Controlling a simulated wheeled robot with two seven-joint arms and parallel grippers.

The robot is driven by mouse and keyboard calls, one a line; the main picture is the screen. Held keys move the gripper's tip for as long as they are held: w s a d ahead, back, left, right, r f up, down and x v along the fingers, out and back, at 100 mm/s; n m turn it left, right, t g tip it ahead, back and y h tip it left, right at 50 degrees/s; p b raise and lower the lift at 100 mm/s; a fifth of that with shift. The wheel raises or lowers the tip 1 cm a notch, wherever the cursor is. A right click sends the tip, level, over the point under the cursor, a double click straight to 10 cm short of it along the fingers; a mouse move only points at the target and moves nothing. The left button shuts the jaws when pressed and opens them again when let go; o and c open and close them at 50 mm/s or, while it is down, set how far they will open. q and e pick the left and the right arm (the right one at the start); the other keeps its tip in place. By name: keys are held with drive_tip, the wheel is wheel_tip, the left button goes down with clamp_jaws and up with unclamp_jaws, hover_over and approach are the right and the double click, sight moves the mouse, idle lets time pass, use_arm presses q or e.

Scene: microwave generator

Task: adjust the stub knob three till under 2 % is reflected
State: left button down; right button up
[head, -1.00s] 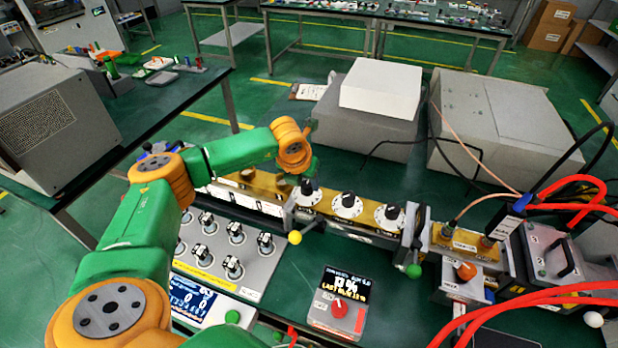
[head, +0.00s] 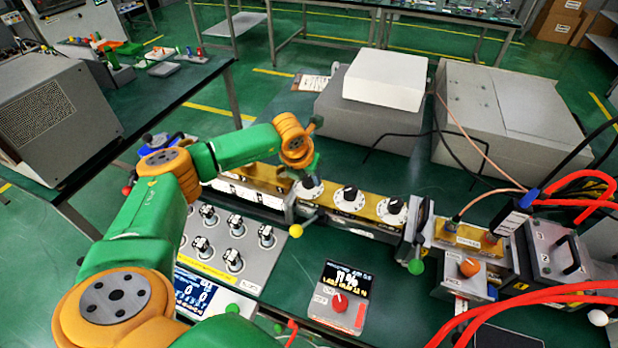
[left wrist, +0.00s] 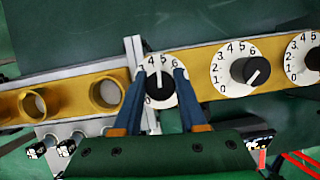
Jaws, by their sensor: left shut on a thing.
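Three white dials with black knobs sit in a row on a brass-coloured waveguide (head: 370,207). My left gripper (left wrist: 160,75) is shut on the leftmost knob (left wrist: 160,90), with one blue finger on each side of it. Its white pointer line stands nearly upright, near the 4 and 5. The middle knob (left wrist: 257,71) and the right knob (head: 395,206) are free. In the head view the leftmost dial (head: 309,191) is partly hidden by my wrist. I cannot read which dial is numbered three. A small meter (head: 345,278) shows large digits too blurred to read surely. My right gripper is not in view.
A yellow-ball lever (head: 296,231) and a green-ball lever (head: 415,267) stand near the waveguide. A panel of several switches (head: 225,260) lies in front left. Red cables (head: 520,306) cross the right side. Grey boxes (head: 370,115) stand behind.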

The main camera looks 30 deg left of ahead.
use_arm(q)
drive_tip(key=m+h+b, duration=0.1)
drive_tip(key=m+b, duration=0.1)
drive_tip(key=shift+f+m, duration=0.1)
drive_tip(key=shift+m, duration=0.3)
drive_tip(key=shift+w+r+m+h+b, duration=0.15)
drive_tip(key=shift+m+h+b, duration=0.45)
drive_tip(key=shift+m, duration=1)
drive_tip(key=shift+r, duration=0.1)
drive_tip(key=c, duration=0.7)
unclamp_jaws()
drive_tip(key=shift+c, duration=0.2)
drive_tip(key=shift+s, duration=0.2)
